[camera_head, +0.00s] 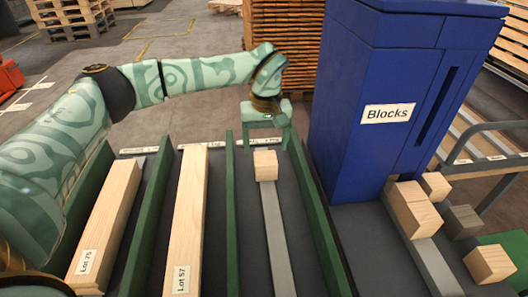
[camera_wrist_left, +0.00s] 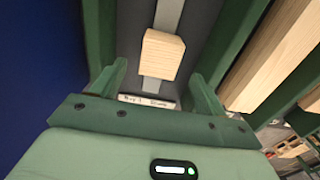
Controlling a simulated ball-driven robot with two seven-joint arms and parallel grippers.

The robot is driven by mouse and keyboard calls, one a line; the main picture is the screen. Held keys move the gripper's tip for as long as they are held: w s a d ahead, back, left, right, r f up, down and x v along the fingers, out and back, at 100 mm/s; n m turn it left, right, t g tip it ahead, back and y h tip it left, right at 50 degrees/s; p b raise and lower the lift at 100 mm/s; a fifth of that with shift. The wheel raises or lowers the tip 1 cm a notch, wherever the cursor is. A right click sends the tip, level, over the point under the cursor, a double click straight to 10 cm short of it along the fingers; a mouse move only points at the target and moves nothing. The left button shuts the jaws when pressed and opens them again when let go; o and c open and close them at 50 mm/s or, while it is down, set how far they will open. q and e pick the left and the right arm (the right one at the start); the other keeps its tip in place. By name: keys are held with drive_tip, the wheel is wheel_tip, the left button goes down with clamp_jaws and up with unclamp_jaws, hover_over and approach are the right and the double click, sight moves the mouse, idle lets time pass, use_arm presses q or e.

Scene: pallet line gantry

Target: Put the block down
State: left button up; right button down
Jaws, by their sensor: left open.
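A pale wooden block (camera_head: 265,165) sits at the far end of a grey strip (camera_head: 277,235) in the lane between two green dividers. My left gripper (camera_head: 267,138) is just beyond and above the block, pointing down with its jaws apart. In the left wrist view, the block (camera_wrist_left: 162,54) is ahead of the open fingers (camera_wrist_left: 158,85), with nothing seen between them. The block appears free of both fingers. My right gripper is not in view.
Long timbers, Lot 75 (camera_head: 108,220) and Lot 57 (camera_head: 190,215), lie in lanes to the left, between green dividers (camera_head: 231,210). A tall blue cabinet labelled Blocks (camera_head: 340,110) stands close on the right.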

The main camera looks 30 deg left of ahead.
sight(266, 158)
use_arm(q)
wheel_tip(266, 158, up, 6)
drive_tip(key=p, duration=0.1)
drive_tip(key=shift+r+p, duration=0.15)
drive_tip(key=shift+p, duration=0.2)
drive_tip(key=shift+s, duration=0.1)
idle(1.2)
